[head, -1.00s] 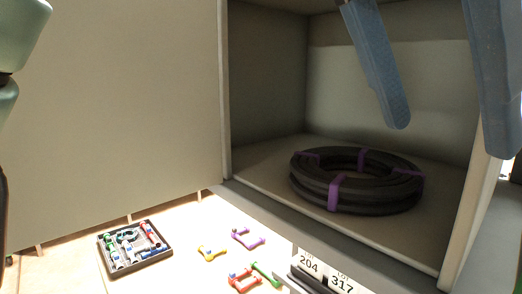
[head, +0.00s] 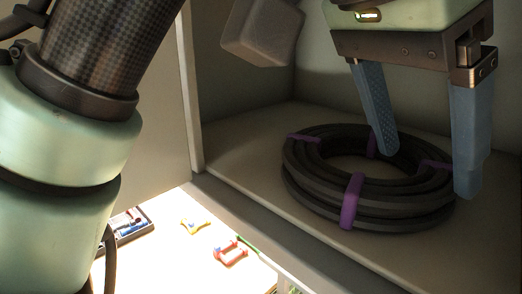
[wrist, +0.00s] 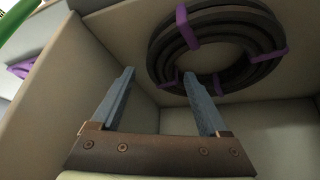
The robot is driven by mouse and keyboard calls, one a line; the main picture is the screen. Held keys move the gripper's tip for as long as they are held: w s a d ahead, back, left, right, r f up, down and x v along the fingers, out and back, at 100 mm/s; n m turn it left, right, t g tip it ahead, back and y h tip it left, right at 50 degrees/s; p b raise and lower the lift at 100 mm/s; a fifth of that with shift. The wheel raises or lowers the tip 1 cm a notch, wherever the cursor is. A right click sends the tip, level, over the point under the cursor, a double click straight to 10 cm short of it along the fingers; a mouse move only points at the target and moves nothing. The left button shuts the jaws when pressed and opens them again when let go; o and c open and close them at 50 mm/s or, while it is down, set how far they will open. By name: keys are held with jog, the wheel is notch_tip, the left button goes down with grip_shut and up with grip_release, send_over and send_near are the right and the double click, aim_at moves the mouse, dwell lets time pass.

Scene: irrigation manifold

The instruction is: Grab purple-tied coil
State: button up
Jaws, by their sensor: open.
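The purple-tied coil (head: 300,178) is a black ring of tubing with several purple ties, lying flat on the floor of an open cabinet (head: 240,150). In the wrist view the coil (wrist: 160,55) shows at the top, beyond the fingertips. My gripper (head: 428,172) is open and empty. In the head view its left finger reaches down over the coil's opening and its right finger is beside the coil's right outer edge. In the wrist view my gripper (wrist: 160,74) has one fingertip overlapping the coil and the other left of it. I cannot tell whether either finger touches it.
The cabinet walls stand close around the coil, with an open door panel (head: 150,130) at left. Below the cabinet, a bright surface holds a dark tray of fittings (head: 133,225), a yellow fitting (head: 195,227) and a red fitting (head: 231,250).

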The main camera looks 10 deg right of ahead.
aim_at(425, 182)
jog(key=shift+s+d+f+p, duration=0.2)
jog(key=shift+s+p, duration=0.15)
jog(key=shift+p, duration=0.05)
jog(key=f, duration=0.1)
jog(key=w+d+f+p, duration=0.1)
jog(key=f+p, duration=0.1)
jog(key=shift+w+d+f, duration=0.2)
jog(key=shift+w+d, duration=0.15)
jog(key=shift+w, duration=0.05)
jog(key=shift+s+d+f, duration=0.1)
jog(key=shift+d+f, duration=0.05)
jog(key=shift+f, duration=0.15)
jog(key=shift+s, duration=0.1)
jog(key=c, duration=0.6)
grip_shut()
